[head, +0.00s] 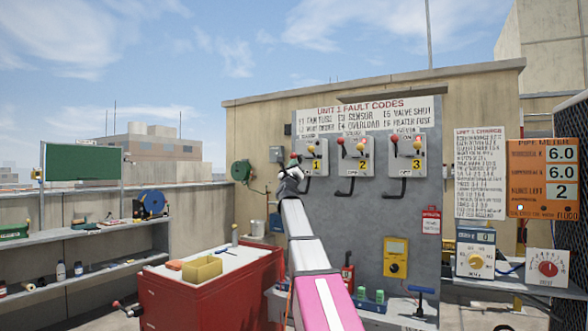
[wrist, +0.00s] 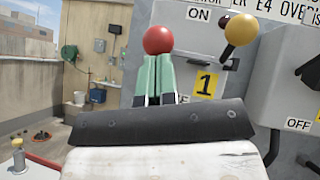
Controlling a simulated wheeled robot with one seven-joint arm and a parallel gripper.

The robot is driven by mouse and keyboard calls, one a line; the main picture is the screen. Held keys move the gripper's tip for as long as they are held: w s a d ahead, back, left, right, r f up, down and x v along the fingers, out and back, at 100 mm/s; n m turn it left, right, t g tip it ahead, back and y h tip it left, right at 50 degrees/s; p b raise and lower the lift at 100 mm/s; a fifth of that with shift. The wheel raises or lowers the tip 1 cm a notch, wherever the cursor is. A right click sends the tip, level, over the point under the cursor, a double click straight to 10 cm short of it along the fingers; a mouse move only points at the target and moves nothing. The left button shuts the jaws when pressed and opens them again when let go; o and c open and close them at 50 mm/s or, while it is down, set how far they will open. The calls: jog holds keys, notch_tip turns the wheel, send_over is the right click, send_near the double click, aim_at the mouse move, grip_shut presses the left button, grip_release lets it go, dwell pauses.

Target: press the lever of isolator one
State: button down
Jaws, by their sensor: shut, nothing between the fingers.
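Isolator one (head: 314,158) is a grey box on the grey panel, with a yellow "1" label and ON above it. In the wrist view, the box (wrist: 190,38) has a red ball knob (wrist: 158,40) at its left and a yellow ball (wrist: 240,30) on a dark stalk at its upper right. My gripper (head: 296,162) is at the left side of isolator one. In the wrist view my gripper (wrist: 154,60) has its pale green fingers shut and empty, with tips just below the red knob. I cannot tell whether they touch it. The knob's stem is hidden.
Isolators two (head: 357,157) and three (head: 408,157) are to the right, with black handles below. A yellow meter (head: 396,257) is low on the panel.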

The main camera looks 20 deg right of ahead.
aim_at(293, 154)
jog(key=shift+s+a+r, duration=0.15)
jog(key=shift+r, duration=0.9)
jog(key=shift+s+a+r, duration=0.15)
jog(key=shift+r, duration=0.9)
jog(key=shift+w+d+r, duration=0.1)
jog(key=shift+r, duration=0.75)
jog(key=shift+w+d+r, duration=0.1)
jog(key=shift+r, duration=0.9)
